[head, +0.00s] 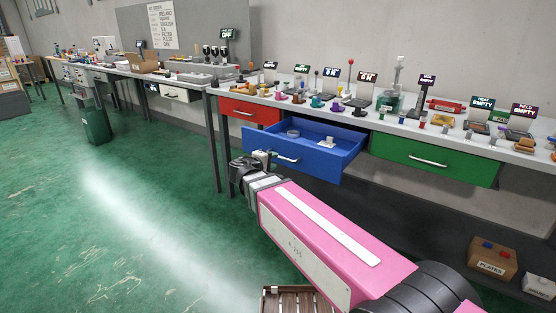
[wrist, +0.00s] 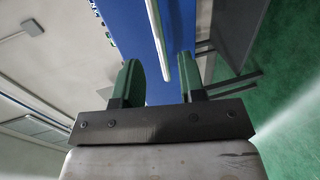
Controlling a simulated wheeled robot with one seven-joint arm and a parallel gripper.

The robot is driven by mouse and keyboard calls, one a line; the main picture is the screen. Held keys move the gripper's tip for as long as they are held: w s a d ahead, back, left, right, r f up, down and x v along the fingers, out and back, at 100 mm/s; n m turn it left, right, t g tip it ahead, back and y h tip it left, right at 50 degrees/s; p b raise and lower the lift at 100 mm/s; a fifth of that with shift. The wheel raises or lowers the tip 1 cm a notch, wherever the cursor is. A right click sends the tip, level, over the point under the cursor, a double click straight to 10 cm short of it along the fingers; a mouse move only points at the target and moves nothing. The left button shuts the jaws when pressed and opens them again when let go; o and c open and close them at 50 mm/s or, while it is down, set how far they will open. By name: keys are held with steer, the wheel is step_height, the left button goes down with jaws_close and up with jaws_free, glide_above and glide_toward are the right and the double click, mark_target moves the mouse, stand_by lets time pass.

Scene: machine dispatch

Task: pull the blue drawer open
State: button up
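The blue drawer (head: 315,160) stands pulled out from under the long bench, between a red drawer and a green drawer. Its white bar handle (head: 288,159) is on the front panel. In the wrist view the blue drawer front (wrist: 185,25) and the handle (wrist: 159,45) show just ahead of the fingers. My gripper (head: 264,158) is at the left end of the drawer front, close to the handle. In the wrist view my gripper (wrist: 160,80) has its two green fingers apart, with the handle's end between them in the picture. I cannot tell whether they touch it.
A clear round dish (head: 293,133) and a small white item (head: 327,142) lie in the blue drawer. The red drawer (head: 250,111) and green drawer (head: 435,158) flank it. Bench legs stand at left. A slatted crate (head: 285,303) is on the floor.

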steer(key=shift+v, duration=2.25)
steer(key=s+d+f+m+g+y, duration=0.4)
steer(key=d+f+m+g, duration=0.1)
steer(key=d+f, duration=0.7)
steer(key=s+d+f+m+g+y, duration=0.5)
steer(key=d+f+g, duration=0.2)
steer(key=d+f, duration=0.5)
steer(key=shift+f+m+g, duration=0.2)
steer(key=shift+m+g, duration=0.1)
steer(key=shift+m, duration=0.1)
steer(key=shift+s+a, duration=0.1)
